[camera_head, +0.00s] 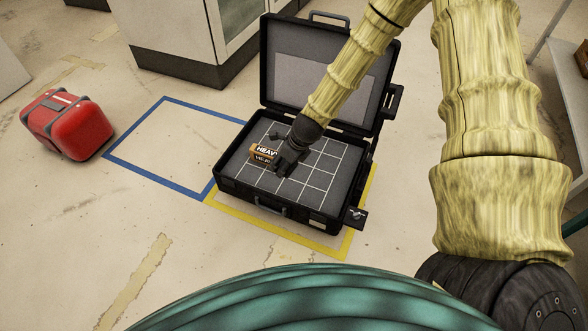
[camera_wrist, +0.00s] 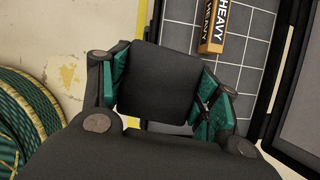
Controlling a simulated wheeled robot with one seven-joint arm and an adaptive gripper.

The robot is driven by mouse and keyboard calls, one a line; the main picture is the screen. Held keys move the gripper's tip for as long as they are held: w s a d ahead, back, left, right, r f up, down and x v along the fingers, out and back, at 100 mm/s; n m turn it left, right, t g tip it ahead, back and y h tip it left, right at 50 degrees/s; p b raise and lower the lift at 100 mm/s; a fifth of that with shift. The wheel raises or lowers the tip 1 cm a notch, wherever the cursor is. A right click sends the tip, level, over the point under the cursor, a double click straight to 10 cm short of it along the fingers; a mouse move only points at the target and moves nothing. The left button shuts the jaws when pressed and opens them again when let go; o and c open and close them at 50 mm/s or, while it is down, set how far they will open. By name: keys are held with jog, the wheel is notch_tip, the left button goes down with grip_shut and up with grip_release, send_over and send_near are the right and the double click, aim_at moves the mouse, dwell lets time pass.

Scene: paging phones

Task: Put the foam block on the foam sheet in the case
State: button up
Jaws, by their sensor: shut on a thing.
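My gripper (camera_head: 291,150) is inside the open black case (camera_head: 240,193). In the wrist view the green fingers of my gripper (camera_wrist: 162,88) are shut on a dark grey foam block (camera_wrist: 155,82), one finger on each side. In the head view the block is hard to tell apart from my dark gripper. The foam sheet (camera_head: 318,163) is dark grey with white grid lines and lines the case bottom; it also shows in the wrist view (camera_wrist: 178,37). I cannot tell whether the block touches the sheet.
An orange and black box marked HEAVY (camera_head: 263,153) lies on the sheet, just left of my gripper. The case lid (camera_head: 290,70) stands open at the back. Yellow tape (camera_head: 290,238) frames the case; an empty blue-taped area (camera_head: 165,145) and a red case (camera_head: 80,130) are left.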

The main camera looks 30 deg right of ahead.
jog(key=s+d+f+m+h+b, duration=0.2)
jog(key=s+d+f+m+b, duration=0.1)
jog(key=d+f+m+b, duration=0.1)
jog(key=s+d+f+m+h+b, duration=0.2)
jog(key=d+f+m+b, duration=0.3)
jog(key=f, duration=0.3)
jog(key=s+d+f+m+h+b, duration=0.2)
jog(key=s+d+f+m+b, duration=0.1)
jog(key=d+f+m+b, duration=0.2)
jog(key=shift+s+f+m+g+b, duration=0.35)
jog(key=shift+f+m, duration=0.2)
jog(key=shift+m, duration=0.55)
jog(key=shift+w+d+f, duration=0.1)
jog(key=shift+w, duration=0.05)
jog(key=b, duration=0.5)
send_over(323, 172)
jog(key=shift+s+a+f, duration=0.35)
jog(key=shift+a+f, duration=0.1)
jog(key=shift+f, duration=0.25)
notch_tip(323, 172, down, 4)
jog(key=b, duration=0.2)
jog(key=shift+s+r+b, duration=0.15)
jog(key=shift+r+b, duration=0.05)
jog(key=shift+b, duration=0.1)
jog(key=shift+r, duration=0.1)
jog(key=o, duration=0.8)
